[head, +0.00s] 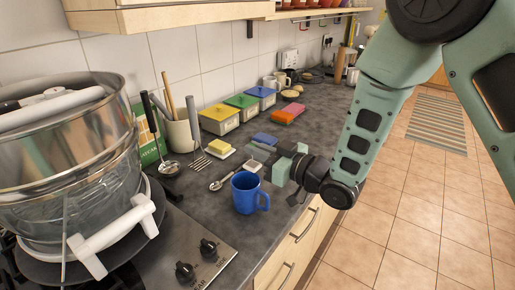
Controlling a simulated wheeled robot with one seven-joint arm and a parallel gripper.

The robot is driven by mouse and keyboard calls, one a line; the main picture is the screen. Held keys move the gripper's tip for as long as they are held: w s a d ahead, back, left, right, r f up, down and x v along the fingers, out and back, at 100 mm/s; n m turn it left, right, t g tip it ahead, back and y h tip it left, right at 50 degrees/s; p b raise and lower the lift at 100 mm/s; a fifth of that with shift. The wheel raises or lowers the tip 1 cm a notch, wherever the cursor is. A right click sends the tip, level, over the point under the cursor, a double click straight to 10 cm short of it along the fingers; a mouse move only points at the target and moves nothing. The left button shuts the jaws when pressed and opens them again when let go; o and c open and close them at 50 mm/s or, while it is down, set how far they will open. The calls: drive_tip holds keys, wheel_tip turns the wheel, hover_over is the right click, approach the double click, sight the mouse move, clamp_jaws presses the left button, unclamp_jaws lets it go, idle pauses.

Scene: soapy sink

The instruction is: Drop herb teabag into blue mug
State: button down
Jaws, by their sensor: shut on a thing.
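The blue mug (243,194) stands upright on the dark worktop near its front edge, its handle to the right. My gripper (272,160) reaches in from the right, just behind and right of the mug, with its fingers pointing left. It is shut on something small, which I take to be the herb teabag. The fingers hide most of it, and its outline is unclear. A small pale square (254,166) shows just left of the fingertips. I cannot tell whether it is in the grip or on the worktop. The mug's inside is mostly out of sight.
A spoon (222,183) and a yellow sponge on a white dish (219,148) lie behind the mug. Yellow-, green- and blue-lidded boxes (220,119) line the wall. A utensil pot (181,134) and a large steel pot (65,150) stand left, by the stove knobs (208,248).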

drive_tip(key=c, duration=1.5)
unclamp_jaws()
drive_tip(key=p+v, duration=0.8)
drive_tip(key=v, duration=0.9)
drive_tip(key=shift+d+p, duration=0.2)
drive_tip(key=shift+p, duration=0.1)
drive_tip(key=shift+s+f, duration=0.1)
drive_tip(key=shift+s, duration=0.05)
